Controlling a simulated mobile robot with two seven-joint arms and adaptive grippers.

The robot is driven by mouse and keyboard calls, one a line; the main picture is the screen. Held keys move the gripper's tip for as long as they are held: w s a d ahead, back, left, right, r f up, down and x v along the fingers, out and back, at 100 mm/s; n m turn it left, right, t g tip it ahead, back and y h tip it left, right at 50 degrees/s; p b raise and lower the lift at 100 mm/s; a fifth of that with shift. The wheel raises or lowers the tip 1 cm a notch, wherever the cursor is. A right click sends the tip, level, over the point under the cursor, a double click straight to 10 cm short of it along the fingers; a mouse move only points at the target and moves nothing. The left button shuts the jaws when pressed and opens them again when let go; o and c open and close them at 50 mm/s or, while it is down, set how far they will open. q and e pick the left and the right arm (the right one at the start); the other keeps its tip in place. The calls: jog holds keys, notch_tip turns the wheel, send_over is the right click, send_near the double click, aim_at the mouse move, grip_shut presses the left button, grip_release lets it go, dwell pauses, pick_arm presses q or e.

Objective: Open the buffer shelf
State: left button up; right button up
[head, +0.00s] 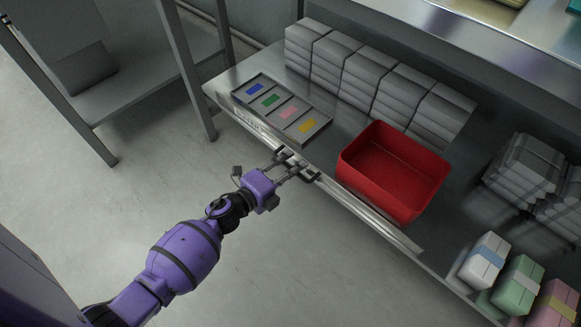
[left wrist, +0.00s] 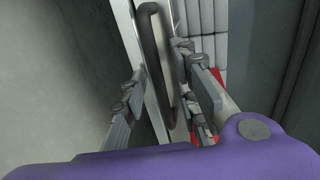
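The buffer shelf (head: 228,88) is a grey metal shelf with a pale front edge and lettering near its left end. A dark bar handle (left wrist: 152,50) is fixed to its front and shows in the left wrist view. My left gripper (head: 294,166) is at the middle of the shelf's front edge, by this handle. In the left wrist view my left gripper (left wrist: 163,95) has its fingers apart, one on each side of the handle. I see no clear grip on it. In the head view the fingers hide most of the handle. My right gripper is not in view.
On the shelf are a flat tray (head: 259,119) with coloured cards, a red bin (head: 382,195) and stacked grey packs (head: 360,75). Wrapped packs (head: 485,261) stand at the lower right. A metal rack (head: 150,85) stands at the left. The floor before the shelf is clear.

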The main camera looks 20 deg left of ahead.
pick_arm(q)
grip_shut()
jog(key=shift+s, duration=0.1)
jog(key=f+p+v, duration=0.1)
jog(key=f+v, duration=0.1)
jog(key=v, duration=1)
jog(key=s+f+p+v, duration=0.1)
jog(key=f+p+v, duration=0.1)
jog(key=v, duration=1.1)
jog(key=shift+s+a+f, duration=0.2)
jog(key=shift+s+f, duration=0.05)
jog(key=shift+f, duration=0.35)
grip_release()
